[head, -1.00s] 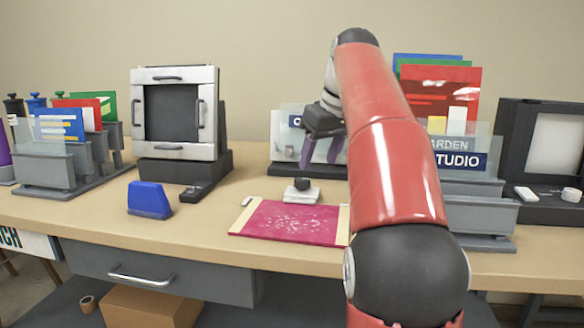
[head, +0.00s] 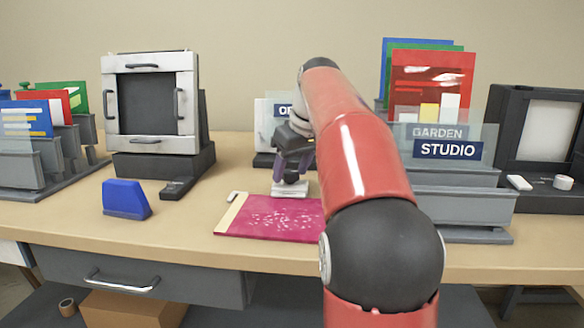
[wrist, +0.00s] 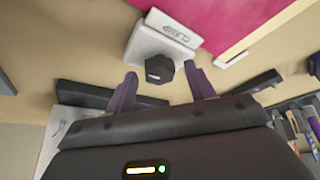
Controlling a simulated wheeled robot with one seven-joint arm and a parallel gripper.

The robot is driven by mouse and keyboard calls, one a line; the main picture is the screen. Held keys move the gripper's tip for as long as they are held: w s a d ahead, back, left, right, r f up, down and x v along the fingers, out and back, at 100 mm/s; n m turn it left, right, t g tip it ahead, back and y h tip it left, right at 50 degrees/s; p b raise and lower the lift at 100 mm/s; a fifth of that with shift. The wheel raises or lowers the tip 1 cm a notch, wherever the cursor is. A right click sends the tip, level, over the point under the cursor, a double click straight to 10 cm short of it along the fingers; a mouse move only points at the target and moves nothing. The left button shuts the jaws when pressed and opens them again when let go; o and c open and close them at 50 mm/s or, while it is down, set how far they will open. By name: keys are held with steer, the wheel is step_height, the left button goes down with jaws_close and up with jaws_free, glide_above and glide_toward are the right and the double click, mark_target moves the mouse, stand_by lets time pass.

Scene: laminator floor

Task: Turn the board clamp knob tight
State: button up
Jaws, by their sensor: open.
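The board clamp is a small white block (wrist: 150,45) with a raised label. Its dark faceted knob (wrist: 159,68) shows in the wrist view just beyond my fingertips, roughly between their lines. In the head view the white clamp block (head: 290,188) sits at the back edge of the magenta board (head: 270,218), and my fingers mostly hide the knob. My gripper (head: 291,176) points down over the clamp with its purple fingers apart. In the wrist view my gripper (wrist: 165,82) is open and empty. I cannot tell the exact height gap to the knob.
A blue block (head: 126,199) and a framed press (head: 152,105) stand to the left. Grey racks with cards stand at far left and at right, the right one with a STUDIO sign (head: 448,149). Bare bench shows between the blue block and the board.

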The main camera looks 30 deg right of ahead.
steer(key=c, duration=1)
steer(key=m+h, duration=0.1)
steer(key=m, duration=0.3)
steer(key=shift+a+m+h, duration=0.15)
steer(key=shift+m+h, duration=0.25)
steer(key=m+h, duration=0.1)
steer(key=m, duration=0.3)
steer(key=shift+a+m+g+h, duration=0.15)
steer(key=shift+m+g+h, duration=0.15)
steer(key=shift+g+h, duration=0.1)
steer(key=m+g+h, duration=0.1)
steer(key=m, duration=0.3)
steer(key=shift+w, duration=0.15)
steer(key=shift+w+m+g+h, duration=0.15)
steer(key=shift+m+g, duration=0.3)
steer(key=shift+m, duration=0.65)
steer(key=shift+s+m+g+h, duration=0.15)
steer(key=shift+m+g, duration=0.3)
steer(key=shift+m, duration=0.65)
